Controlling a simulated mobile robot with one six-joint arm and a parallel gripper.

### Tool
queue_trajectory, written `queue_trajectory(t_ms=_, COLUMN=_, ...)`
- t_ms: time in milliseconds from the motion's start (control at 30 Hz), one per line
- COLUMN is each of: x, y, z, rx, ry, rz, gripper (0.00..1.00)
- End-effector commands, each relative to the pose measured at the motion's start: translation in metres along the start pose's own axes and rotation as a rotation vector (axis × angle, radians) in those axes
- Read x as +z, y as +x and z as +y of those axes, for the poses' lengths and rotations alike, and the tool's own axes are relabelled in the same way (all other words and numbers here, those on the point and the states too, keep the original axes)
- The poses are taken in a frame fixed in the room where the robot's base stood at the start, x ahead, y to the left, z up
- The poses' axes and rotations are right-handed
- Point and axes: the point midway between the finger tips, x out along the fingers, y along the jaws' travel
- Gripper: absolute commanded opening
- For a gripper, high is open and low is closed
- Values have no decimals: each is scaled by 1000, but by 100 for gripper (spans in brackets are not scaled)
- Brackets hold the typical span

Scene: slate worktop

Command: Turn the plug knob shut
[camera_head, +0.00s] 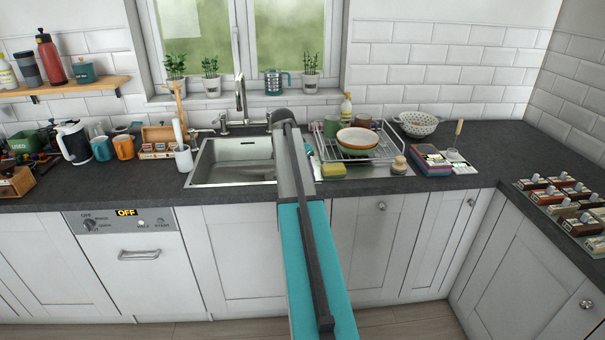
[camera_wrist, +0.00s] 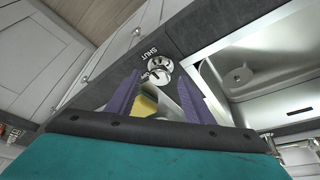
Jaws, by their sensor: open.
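The plug knob (camera_wrist: 158,66) is a small round silver knob on the dark worktop edge beside the sink, seen in the wrist view. The word SHUT is printed by it, and a second label on its other side is partly hidden. I cannot tell which label the knob points to. My gripper (camera_wrist: 159,78) is open, with its two purple fingers reaching towards the knob, one on each side of it in the picture. Whether they touch it is unclear. The sink (camera_wrist: 290,80) is to the right. In the head view my arm hides the knob and my fingers.
A yellow sponge (camera_wrist: 147,106) shows between my fingers, and also right of my arm in the head view (camera_head: 333,170). A dish rack (camera_head: 375,150) with bowls (camera_head: 357,138) stands right of the sink. A faucet (camera_head: 240,97) rises behind the sink.

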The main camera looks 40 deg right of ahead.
Motion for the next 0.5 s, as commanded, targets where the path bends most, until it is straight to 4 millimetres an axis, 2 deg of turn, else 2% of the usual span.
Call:
queue_trajectory(t_ms=267, x=0, y=-26, z=0, rx=-1, ry=0, rz=1, gripper=47)
queue_trajectory(t_ms=500, x=0, y=-58, z=-1, rx=-3, ry=0, rz=2, gripper=47)
